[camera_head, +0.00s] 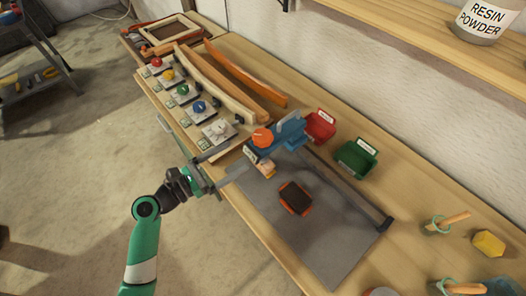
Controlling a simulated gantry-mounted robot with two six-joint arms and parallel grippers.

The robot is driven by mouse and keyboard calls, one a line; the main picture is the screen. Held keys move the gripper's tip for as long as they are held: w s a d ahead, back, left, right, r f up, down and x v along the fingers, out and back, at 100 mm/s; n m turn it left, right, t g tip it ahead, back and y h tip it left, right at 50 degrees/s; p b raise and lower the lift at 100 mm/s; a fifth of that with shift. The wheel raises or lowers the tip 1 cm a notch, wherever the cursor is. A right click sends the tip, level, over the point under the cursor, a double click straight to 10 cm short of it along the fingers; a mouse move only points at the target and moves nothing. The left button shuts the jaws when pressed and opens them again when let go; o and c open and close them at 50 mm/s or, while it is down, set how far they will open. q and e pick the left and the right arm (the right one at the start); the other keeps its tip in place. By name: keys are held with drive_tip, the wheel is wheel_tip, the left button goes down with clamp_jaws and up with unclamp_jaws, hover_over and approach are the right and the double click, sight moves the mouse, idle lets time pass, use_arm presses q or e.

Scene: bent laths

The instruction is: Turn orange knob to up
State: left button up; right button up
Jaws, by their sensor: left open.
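A round orange knob (263,138) shows at the near-left end of a blue fixture (290,131) on the workbench. Which way the knob points is too small to tell. My left gripper (240,161) is over the bench's front edge, open and empty. Its fingers point right toward the blue fixture, short of the orange knob and apparently apart from it. Knob panels with red (157,62), yellow (167,75), green (182,89), blue (199,107) and white (215,128) knobs run along the front edge. My right gripper is out of view.
Curved wooden laths (215,84) lie behind the knob panels. A red bin (320,126) and a green bin (356,158) stand behind the grey mat (335,250), which carries a dark block (296,198). A dark bar (345,187) crosses the mat's back edge. A yellow block (488,243) lies at right.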

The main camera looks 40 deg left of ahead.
sight(255, 142)
use_arm(q)
drive_tip(key=w, duration=0.4)
drive_tip(key=w+b, duration=0.1)
drive_tip(key=w, duration=0.2)
drive_tip(key=w+d, duration=0.1)
drive_tip(key=w, duration=0.3)
drive_tip(key=shift+w, duration=0.3)
